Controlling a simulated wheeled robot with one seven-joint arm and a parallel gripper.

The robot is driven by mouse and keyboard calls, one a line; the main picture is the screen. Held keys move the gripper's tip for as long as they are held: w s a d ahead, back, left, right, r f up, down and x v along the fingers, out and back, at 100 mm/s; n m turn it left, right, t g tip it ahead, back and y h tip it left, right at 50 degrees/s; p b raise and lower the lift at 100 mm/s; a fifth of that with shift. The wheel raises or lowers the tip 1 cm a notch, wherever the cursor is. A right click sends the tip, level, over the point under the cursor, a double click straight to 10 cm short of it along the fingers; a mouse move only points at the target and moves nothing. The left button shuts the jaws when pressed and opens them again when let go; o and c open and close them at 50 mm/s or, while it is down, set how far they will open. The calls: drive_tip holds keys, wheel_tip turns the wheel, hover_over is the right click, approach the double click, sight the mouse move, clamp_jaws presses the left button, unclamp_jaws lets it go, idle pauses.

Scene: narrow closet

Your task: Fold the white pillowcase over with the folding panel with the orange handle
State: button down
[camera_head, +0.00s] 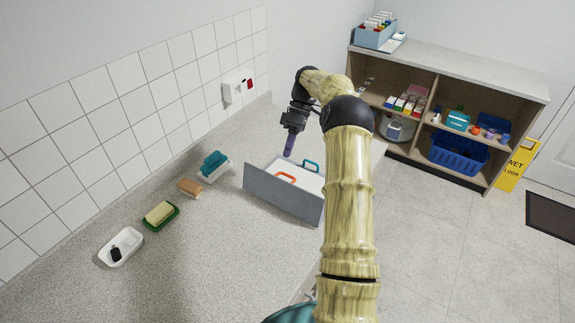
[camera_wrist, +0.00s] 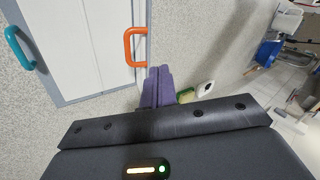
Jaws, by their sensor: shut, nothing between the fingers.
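The white pillowcase (camera_head: 303,181) appears as a pale flat area on the grey folding board on the counter; in the wrist view the white area (camera_wrist: 90,45) has a grey border. The orange handle (camera_head: 286,178) shows just above the top edge of a grey upright face (camera_head: 285,196); it also shows in the wrist view (camera_wrist: 129,48). A teal handle (camera_head: 311,163) is on the far side. My gripper (camera_head: 288,152), with purple fingers, is shut and empty above the board's back left side. In the wrist view its fingertips (camera_wrist: 159,70) appear just below and right of the orange handle, apart from it.
A teal item in a white tray (camera_head: 214,167), a brown brush (camera_head: 189,187), a yellow sponge on a green dish (camera_head: 160,215) and a white dish (camera_head: 121,247) line the tiled wall. Shelves (camera_head: 450,65) stand at the back right. The counter in front is clear.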

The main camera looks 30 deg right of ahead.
drive_tip(key=s+a+r+n+t+h+p, duration=0.1)
drive_tip(key=a+r+n+t+h, duration=0.1)
drive_tip(key=n, duration=0.5)
drive_tip(key=s+a+r+n+t+h, duration=0.1)
drive_tip(key=a+r+n+h, duration=0.1)
drive_tip(key=n, duration=0.5)
drive_tip(key=shift+s+r+n+t+h+p, duration=0.3)
drive_tip(key=shift+s+r+t+h+p, duration=0.1)
drive_tip(key=shift+r+h, duration=0.55)
drive_tip(key=shift+w+f, duration=0.1)
drive_tip(key=shift+f, duration=0.05)
drive_tip(key=p, duration=0.3)
hover_over(281, 182)
wheel_tip(281, 182, down, 9)
drive_tip(key=shift+f, duration=0.2)
drive_tip(key=shift+w+d+f+p, duration=0.35)
drive_tip(key=shift+d+f, duration=0.25)
drive_tip(key=shift+f, duration=0.3)
drive_tip(key=shift+w+d+f+p, duration=0.2)
drive_tip(key=shift+w+d+f, duration=0.2)
drive_tip(key=shift+d+f, duration=0.35)
drive_tip(key=shift+a+f, duration=0.1)
